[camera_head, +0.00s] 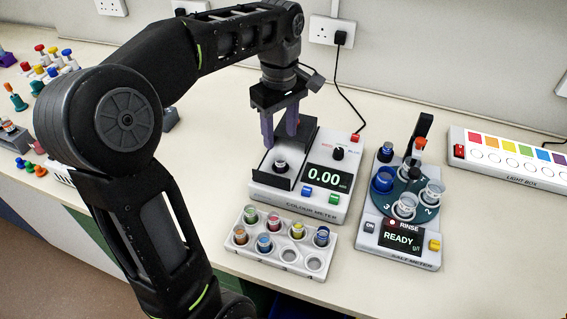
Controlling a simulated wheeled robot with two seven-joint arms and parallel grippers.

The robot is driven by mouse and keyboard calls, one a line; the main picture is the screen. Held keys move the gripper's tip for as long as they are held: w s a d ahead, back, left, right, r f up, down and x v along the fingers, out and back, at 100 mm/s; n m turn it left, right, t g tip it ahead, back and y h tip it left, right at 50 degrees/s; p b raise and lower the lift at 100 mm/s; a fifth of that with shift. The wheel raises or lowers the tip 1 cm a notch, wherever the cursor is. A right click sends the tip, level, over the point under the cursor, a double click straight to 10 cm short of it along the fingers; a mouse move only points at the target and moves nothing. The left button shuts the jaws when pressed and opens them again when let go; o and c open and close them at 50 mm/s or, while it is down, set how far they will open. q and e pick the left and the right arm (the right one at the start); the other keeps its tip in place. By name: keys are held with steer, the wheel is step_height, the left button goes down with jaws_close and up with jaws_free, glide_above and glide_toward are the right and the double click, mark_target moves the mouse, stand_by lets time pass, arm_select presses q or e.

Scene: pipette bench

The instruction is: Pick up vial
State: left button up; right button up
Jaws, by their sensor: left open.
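My left gripper (280,138) is open, pointing down with its two purple-grey fingers apart. It hangs over the left part of the colour meter (262,199), above a dark-capped vial (281,165) in the meter's well. I see nothing between the fingers. Two front-right rack holes are empty. My right gripper is not in view.
The salt meter (372,239) with its round carousel of cups stands right of the colour meter, its display reading READY. A light box (507,172) lies at the back right. Coloured small items (50,60) crowd the far left. The front-right bench is clear.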

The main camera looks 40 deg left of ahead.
mark_target(280, 156)
arm_select(q)
steer(key=shift+w+f, duration=0.1)
steer(key=shift+f, duration=1.25)
step_height(280, 156, down, 5)
steer(key=shift+f+p, duration=0.1)
steer(key=shift+p, duration=0.75)
steer(key=shift+c, duration=0.5)
jaws_close()
